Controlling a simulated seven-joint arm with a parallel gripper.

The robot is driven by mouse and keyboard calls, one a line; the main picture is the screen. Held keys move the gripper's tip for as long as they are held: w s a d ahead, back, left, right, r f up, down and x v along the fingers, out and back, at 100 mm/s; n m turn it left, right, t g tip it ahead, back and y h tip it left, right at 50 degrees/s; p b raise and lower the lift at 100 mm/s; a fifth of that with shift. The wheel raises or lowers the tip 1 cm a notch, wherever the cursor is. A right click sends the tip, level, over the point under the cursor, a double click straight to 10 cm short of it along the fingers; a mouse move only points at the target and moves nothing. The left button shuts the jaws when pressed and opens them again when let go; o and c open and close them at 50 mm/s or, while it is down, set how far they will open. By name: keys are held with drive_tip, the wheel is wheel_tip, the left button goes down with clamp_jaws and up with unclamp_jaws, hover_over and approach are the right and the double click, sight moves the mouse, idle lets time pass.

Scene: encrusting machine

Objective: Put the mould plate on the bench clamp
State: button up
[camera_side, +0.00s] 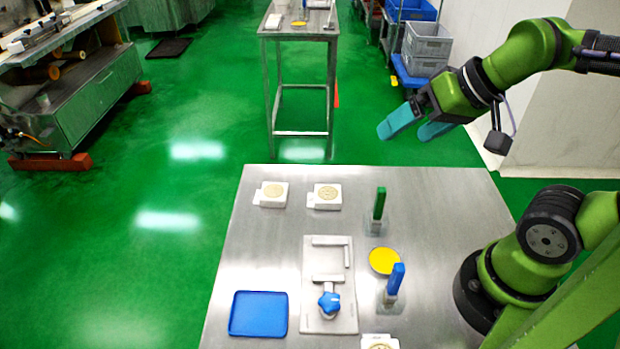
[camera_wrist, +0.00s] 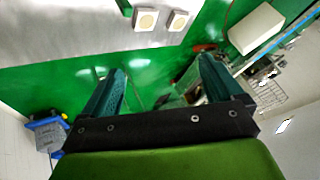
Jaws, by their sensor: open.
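Three white mould plates with round beige patterned faces lie on the steel bench: one at the back left (camera_side: 270,195), one right of it (camera_side: 327,197), and one at the front edge (camera_side: 380,342), cut off by the picture. Two such plates also show at the top of the wrist view (camera_wrist: 146,19) (camera_wrist: 177,21). The bench clamp (camera_side: 329,288) is a grey base with raised bars and a blue knob, mid-bench; no plate lies in it. My gripper (camera_side: 412,131) is open and empty, raised beyond the bench's back right; its teal fingers show in the wrist view (camera_wrist: 160,82).
A green-handled tool (camera_side: 380,204) and a blue-handled tool (camera_side: 396,279) stand upright right of the clamp, with a yellow disc (camera_side: 384,261) between them. A blue tray (camera_side: 258,314) lies left of the clamp. The bench (camera_side: 262,248) is bare at left.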

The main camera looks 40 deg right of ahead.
drive_tip(key=a+f+n+g, duration=0.3)
drive_tip(key=a, duration=0.4)
drive_tip(key=a+f+n+g, duration=0.2)
drive_tip(key=a+n, duration=0.1)
drive_tip(key=a, duration=0.4)
drive_tip(key=s+a+f+n+g+h, duration=0.35)
drive_tip(key=s+a+n, duration=0.2)
drive_tip(key=a, duration=0.35)
drive_tip(key=n+g+h, duration=0.2)
hover_over(372, 341)
drive_tip(key=a, duration=0.3)
drive_tip(key=shift+m, duration=0.25)
drive_tip(key=f, duration=0.6)
drive_tip(key=s+f, duration=0.1)
drive_tip(key=f, duration=0.3)
drive_tip(key=shift+d, duration=0.25)
drive_tip(key=shift+a+x, duration=0.1)
drive_tip(key=shift+x, duration=1.25)
drive_tip(key=shift+a+x, duration=0.15)
drive_tip(key=shift+x, duration=1.15)
drive_tip(key=shift+w+f, duration=0.1)
drive_tip(key=shift+f, duration=0.05)
drive_tip(key=shift+c, duration=0.2)
